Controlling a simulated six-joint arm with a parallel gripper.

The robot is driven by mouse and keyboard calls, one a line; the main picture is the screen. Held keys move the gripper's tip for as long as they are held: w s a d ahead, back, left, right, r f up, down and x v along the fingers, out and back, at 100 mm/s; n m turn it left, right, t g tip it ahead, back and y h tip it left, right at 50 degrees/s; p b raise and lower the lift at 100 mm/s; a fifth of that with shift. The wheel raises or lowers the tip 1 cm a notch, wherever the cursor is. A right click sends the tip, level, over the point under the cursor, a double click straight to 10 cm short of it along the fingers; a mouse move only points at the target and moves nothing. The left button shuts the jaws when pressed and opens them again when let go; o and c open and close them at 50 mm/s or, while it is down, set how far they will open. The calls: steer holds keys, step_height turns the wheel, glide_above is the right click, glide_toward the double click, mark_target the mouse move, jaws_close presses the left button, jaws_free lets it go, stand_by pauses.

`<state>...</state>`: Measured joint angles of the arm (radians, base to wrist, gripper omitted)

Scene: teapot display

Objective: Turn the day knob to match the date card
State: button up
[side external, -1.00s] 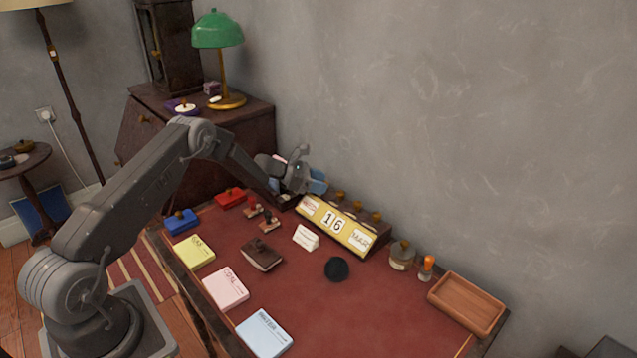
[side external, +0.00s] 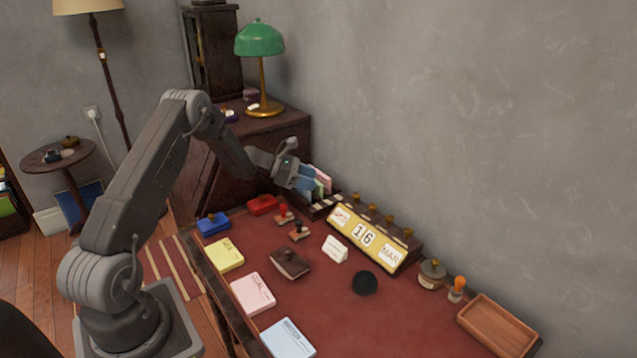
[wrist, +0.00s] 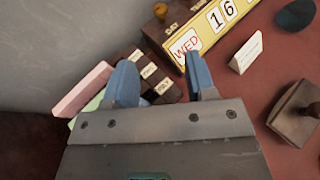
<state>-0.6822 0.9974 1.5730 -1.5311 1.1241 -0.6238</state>
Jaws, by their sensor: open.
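The yellow desk calendar (side external: 345,229) stands at the back of the desk, with 16 and MAR in its windows. In the wrist view its left window (wrist: 185,44) reads WED in red under a DAY label. A row of brass knobs lines its top; the day-end knob (side external: 355,198) also shows in the wrist view (wrist: 160,10). A small white tent card (side external: 335,248), apparently the date card, stands in front; its writing is too small to read. My gripper (wrist: 160,75) is open and empty, left of the calendar, above the letter rack, apart from the knob.
The letter rack (wrist: 150,72) with coloured papers sits beneath the fingers, close to the wall. Stamps, ink pads, a brown blotter (side external: 290,263) and a dark round object (side external: 364,283) lie on the red desk top. A wooden tray (side external: 497,325) is at right.

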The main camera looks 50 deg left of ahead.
mark_target(354, 195)
steer(key=shift+a, duration=0.1)
steer(key=shift+w+a+m+g+h, duration=0.4)
steer(key=shift+a+m, duration=0.05)
steer(key=shift+m, duration=0.05)
steer(key=shift+w, duration=0.25)
steer(key=shift+g, duration=0.3)
steer(key=x, duration=1.3)
steer(key=shift+w+d, duration=0.15)
steer(key=shift+d, duration=0.1)
steer(key=shift+m+h, duration=0.3)
steer(key=c, duration=0.9)
